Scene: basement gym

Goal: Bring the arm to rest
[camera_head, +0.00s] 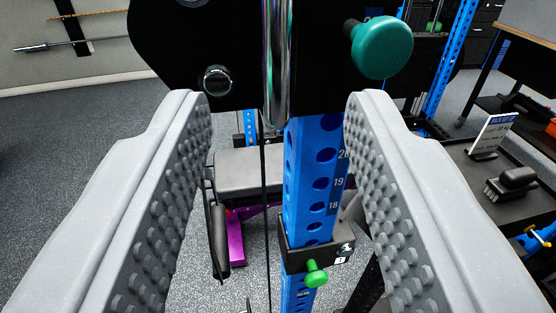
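My gripper (278,110) is open. Its two grey, studded fingers stand wide apart on the left and right of the picture. Nothing is held between them. Beyond the gap is a blue upright (308,175) with round holes and numbers such as 18 and 19. I cannot tell whether either finger touches anything.
A black plate with a green knob (382,47) spans the top. A black collar (315,255) with a green pin is on the upright. A padded bench (250,172) with a purple frame stands behind. A dark shelf (462,165) at right holds a brush (511,183) and a sign (492,136). Floor at left is clear.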

